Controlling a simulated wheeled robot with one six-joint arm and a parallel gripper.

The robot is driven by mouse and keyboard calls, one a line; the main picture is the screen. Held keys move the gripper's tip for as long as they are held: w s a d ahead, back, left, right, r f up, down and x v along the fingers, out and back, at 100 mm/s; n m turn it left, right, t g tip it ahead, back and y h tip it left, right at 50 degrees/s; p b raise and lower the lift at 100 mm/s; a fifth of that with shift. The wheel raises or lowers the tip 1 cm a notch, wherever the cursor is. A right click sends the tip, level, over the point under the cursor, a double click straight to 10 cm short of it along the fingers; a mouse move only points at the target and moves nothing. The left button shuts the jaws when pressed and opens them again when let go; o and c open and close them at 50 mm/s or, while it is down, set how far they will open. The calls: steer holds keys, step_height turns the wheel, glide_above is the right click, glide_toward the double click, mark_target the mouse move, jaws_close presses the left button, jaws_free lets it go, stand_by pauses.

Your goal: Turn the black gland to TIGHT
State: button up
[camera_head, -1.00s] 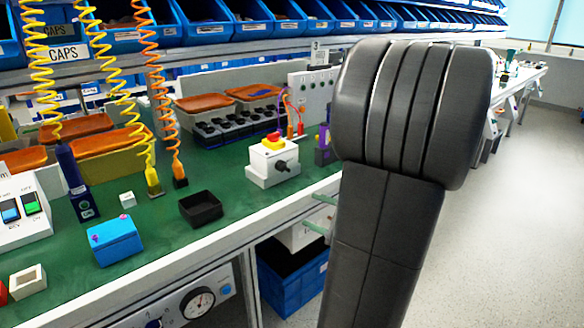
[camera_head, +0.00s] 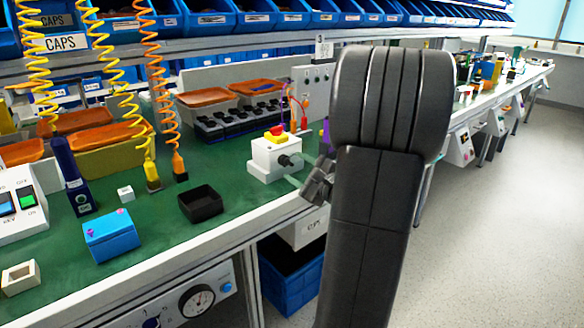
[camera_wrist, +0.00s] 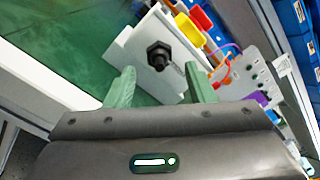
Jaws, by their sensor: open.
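The black gland (camera_head: 291,160) sticks out of the front face of a white box (camera_head: 264,158) with a red and yellow button on top, on the green bench. In the wrist view the gland (camera_wrist: 159,56) shows as a black hexagonal nut on the white box face. My gripper (camera_wrist: 158,86) is open, with its two green fingers apart, one to each side below the gland. The gland lies beyond the fingertips, and nothing is between the fingers. In the head view my gripper is beside the box's front, partly hidden by my arm. No TIGHT marking is legible.
A black open tray (camera_head: 201,204) and a blue box (camera_head: 111,237) stand on the bench to the left. Coloured cables (camera_wrist: 222,66) run beside the white box. Coiled yellow and orange hoses hang at the left.

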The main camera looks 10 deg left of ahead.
steer(key=shift+x, duration=1.4)
steer(key=shift+c, duration=0.3)
steer(key=c, duration=0.9)
steer(key=shift+r+m+p, duration=0.1)
steer(key=shift+m+p, duration=0.75)
steer(key=shift+m, duration=0.35)
steer(key=shift+s+m+p, duration=0.1)
steer(key=shift+m+p, duration=0.25)
steer(key=shift+m, duration=0.55)
steer(key=o, duration=1)
steer(key=shift+c, duration=0.2)
steer(key=p+v, duration=0.1)
steer(key=v, duration=1.2)
steer(key=shift+s+d, duration=0.3)
